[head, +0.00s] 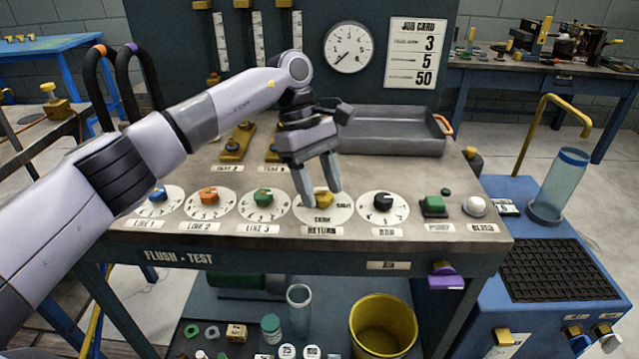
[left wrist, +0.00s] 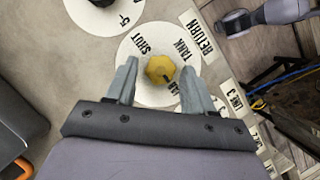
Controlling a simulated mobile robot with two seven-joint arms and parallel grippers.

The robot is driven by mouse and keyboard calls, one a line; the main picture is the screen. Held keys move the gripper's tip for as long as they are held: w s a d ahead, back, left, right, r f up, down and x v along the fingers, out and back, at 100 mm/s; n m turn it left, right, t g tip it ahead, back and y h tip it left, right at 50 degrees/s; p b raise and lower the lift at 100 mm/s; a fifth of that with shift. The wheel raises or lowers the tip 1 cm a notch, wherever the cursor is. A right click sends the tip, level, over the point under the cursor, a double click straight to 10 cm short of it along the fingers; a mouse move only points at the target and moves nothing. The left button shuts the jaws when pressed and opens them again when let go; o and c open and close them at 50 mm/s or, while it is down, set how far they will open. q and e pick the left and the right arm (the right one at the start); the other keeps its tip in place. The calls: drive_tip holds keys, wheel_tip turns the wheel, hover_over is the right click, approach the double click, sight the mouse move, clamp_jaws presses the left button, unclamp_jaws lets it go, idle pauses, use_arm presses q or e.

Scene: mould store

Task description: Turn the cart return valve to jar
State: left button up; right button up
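The return valve is a yellow knob (head: 324,199) on a white round dial (head: 309,215) marked shut, tank and jar, above a "RETURN" label. In the left wrist view the knob (left wrist: 160,69) has a small dark mark on its lower right side, towards the tank and jar words; I cannot tell exactly which it points at. My left gripper (head: 322,196) is over the dial with its fingers spread on either side of the knob. In the left wrist view the gripper (left wrist: 158,75) shows a gap between each finger and the knob. My right gripper is not in view.
Line dials with blue (head: 158,195), orange (head: 209,194) and green (head: 263,198) knobs stand to the left. A black knob (head: 383,202) and a green button (head: 433,204) are to the right. A grey tray (head: 390,130) lies behind.

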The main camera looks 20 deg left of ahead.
use_arm(q)
drive_tip(key=shift+r, duration=0.1)
drive_tip(key=v, duration=0.7)
idle(0.6)
